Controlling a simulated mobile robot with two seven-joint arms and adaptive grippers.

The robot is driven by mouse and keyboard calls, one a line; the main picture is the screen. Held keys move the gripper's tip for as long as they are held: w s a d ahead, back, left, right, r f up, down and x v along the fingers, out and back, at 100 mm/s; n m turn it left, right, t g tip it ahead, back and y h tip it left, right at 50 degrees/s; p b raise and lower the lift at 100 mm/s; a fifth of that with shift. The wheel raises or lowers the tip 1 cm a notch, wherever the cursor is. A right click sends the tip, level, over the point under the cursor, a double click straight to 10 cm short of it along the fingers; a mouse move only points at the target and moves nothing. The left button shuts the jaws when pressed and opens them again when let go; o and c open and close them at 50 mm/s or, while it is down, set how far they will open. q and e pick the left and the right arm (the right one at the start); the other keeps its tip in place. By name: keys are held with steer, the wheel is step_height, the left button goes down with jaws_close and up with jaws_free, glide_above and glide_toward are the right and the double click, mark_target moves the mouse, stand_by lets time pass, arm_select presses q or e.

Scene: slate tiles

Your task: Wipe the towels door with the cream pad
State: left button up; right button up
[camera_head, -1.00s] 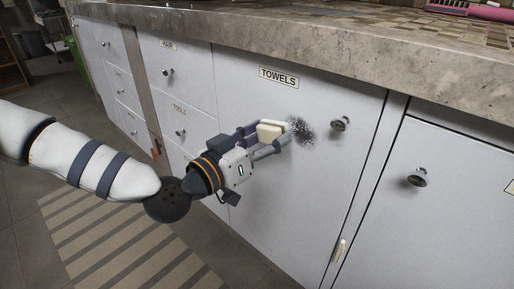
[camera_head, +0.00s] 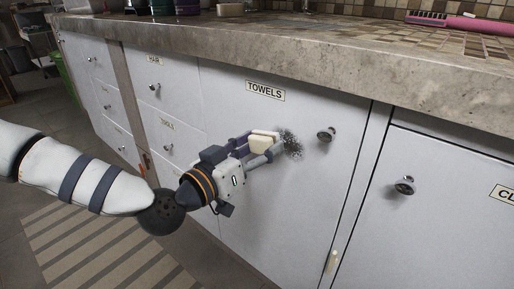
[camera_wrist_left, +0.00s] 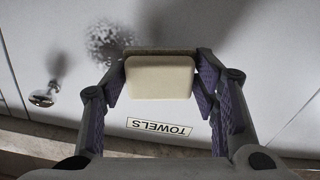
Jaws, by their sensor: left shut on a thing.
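The towels door (camera_head: 300,210) is pale grey and shut, with a TOWELS label (camera_head: 265,91) near its top and a round knob (camera_head: 326,134) at its right. A dark speckled smudge (camera_head: 291,144) marks it left of the knob. My left gripper (camera_head: 262,147) is shut on the cream pad (camera_head: 264,144), just left of the smudge. In the left wrist view the pad (camera_wrist_left: 160,78) sits between the fingers, and the smudge (camera_wrist_left: 104,42) shows beside it at upper left. Whether the pad touches the door, I cannot tell. My right gripper is not in view.
A stone counter (camera_head: 330,72) overhangs the doors. Another door with a knob (camera_head: 405,186) stands at right, and drawers (camera_head: 165,90) at left. A pink item (camera_head: 450,20) lies on the counter. A striped mat (camera_head: 100,250) lies on the floor.

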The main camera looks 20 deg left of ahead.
mark_target(305, 151)
arm_select(q)
steer(key=shift+w+d, duration=0.2)
steer(key=shift+w, duration=0.4)
steer(key=shift+d, duration=0.1)
steer(key=d, duration=0.1)
steer(key=s+d+p, duration=0.1)
steer(key=shift+s+d+r, duration=0.1)
steer(key=shift+d+r, duration=0.05)
steer(key=shift+d, duration=0.15)
steer(key=shift+s+d, duration=0.25)
steer(key=shift+d, duration=0.35)
steer(key=shift+s+d+p, duration=0.25)
steer(key=shift+d+p, duration=0.15)
steer(key=shift+d, duration=0.5)
steer(key=shift+s+d+p, duration=0.25)
steer(key=shift+d+p, duration=0.1)
steer(key=shift+d, duration=0.55)
